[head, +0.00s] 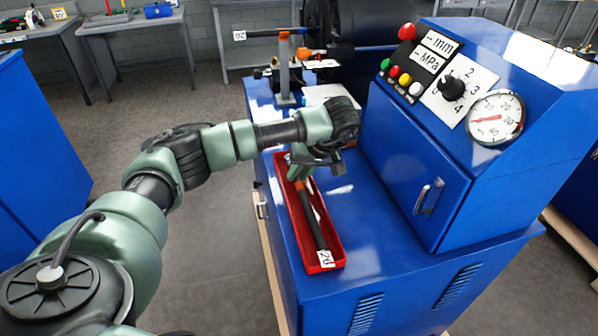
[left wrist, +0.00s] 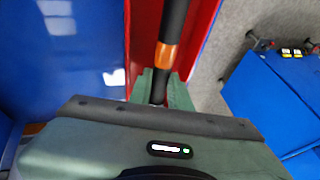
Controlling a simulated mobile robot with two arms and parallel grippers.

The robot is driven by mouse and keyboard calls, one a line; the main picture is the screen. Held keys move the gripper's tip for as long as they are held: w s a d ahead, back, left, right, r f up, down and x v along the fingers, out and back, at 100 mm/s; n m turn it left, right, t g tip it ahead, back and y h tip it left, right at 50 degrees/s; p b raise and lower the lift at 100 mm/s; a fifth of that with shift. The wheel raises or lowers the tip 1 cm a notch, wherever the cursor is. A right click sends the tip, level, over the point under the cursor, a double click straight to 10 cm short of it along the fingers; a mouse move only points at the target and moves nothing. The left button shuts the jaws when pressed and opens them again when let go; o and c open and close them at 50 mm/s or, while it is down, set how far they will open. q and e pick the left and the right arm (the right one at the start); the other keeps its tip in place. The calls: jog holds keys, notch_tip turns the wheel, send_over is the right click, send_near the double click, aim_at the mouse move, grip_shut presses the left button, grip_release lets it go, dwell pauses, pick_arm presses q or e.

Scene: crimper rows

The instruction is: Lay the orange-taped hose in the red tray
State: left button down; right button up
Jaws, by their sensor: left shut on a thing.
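The red tray (head: 333,235) lies on the blue machine's top in the head view; its red wall also shows in the left wrist view (left wrist: 204,22). The black hose (head: 311,218) with an orange tape band lies lengthwise within the tray's outline, a white "26" tag at its near end. In the left wrist view the hose (left wrist: 174,18) runs up from between the fingers, its orange band just beyond them. My left gripper (head: 303,165) is shut on the hose at the tray's far end. I cannot tell whether the hose touches the tray floor. My right gripper is not in view.
The blue cabinet with gauge (head: 495,117) and knobs rises right of the tray. A post with an orange clamp (head: 284,70) stands behind. Another hose with a white tag (head: 262,34) sticks out at the back. Bare machine top (head: 375,210) lies right of the tray.

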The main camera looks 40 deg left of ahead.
pick_arm(q)
jog(key=shift+f, duration=0.4)
dwell(0.3)
jog(key=c, duration=1.2)
grip_release()
jog(key=shift+c, duration=0.2)
jog(key=shift+s, duration=0.15)
jog(key=shift+r+p, duration=0.3)
jog(key=shift+r, duration=0.25)
jog(key=shift+r+p, duration=1.7)
jog(key=shift+r, duration=0.8)
